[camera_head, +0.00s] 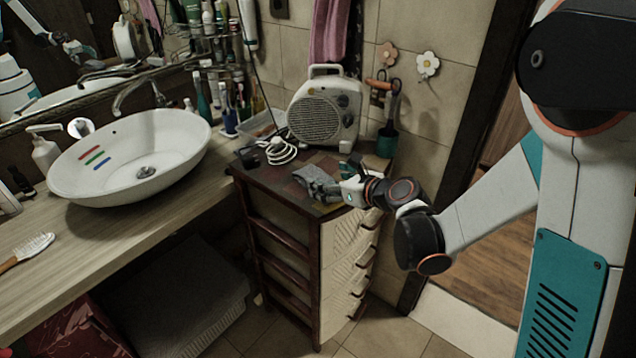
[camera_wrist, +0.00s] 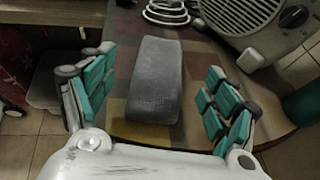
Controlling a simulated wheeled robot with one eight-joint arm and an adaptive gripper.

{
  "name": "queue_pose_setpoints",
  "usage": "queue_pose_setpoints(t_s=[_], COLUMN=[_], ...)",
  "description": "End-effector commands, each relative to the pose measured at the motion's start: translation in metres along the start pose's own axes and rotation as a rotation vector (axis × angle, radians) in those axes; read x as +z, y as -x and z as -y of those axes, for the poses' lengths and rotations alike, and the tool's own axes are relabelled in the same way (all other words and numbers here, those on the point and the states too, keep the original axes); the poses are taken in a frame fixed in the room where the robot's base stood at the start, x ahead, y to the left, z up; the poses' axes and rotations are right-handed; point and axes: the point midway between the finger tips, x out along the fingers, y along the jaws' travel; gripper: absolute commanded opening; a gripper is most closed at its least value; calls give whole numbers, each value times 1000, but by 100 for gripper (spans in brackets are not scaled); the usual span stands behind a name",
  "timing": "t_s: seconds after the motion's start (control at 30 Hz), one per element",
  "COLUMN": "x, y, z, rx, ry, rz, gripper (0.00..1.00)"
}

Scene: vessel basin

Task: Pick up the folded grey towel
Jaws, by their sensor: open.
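The folded grey towel (camera_wrist: 156,82) lies on the patterned top of the small drawer cabinet (camera_wrist: 196,62). In the wrist view it sits between the two teal-padded fingers of my gripper (camera_wrist: 158,98), with a gap on each side. My gripper is open and neither finger touches the towel in that view. In the head view the towel (camera_head: 312,178) lies on the cabinet top, and my gripper (camera_head: 330,186) is close over it and partly hides it.
A fan heater (camera_head: 322,110) stands behind the towel, with its coiled white cord (camera_head: 281,152) to the left. A teal cup (camera_head: 387,141) is at the cabinet's back right. A white basin (camera_head: 135,150) stands on the wooden counter at left.

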Motion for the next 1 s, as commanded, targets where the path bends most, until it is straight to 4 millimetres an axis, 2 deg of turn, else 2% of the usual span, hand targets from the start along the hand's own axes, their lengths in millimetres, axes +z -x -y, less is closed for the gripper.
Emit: queue_pose_setpoints(t_s=[0.1, 0.47, 0.73, 1.0], x=[-2, 0, 1, 3], y=[-20, -44, -81, -86], z=[0, 1, 3, 3], rx=[2, 0, 0, 0], ry=[1, 2, 2, 2], rz=[-1, -1, 0, -1], gripper=[80, 80, 80, 80])
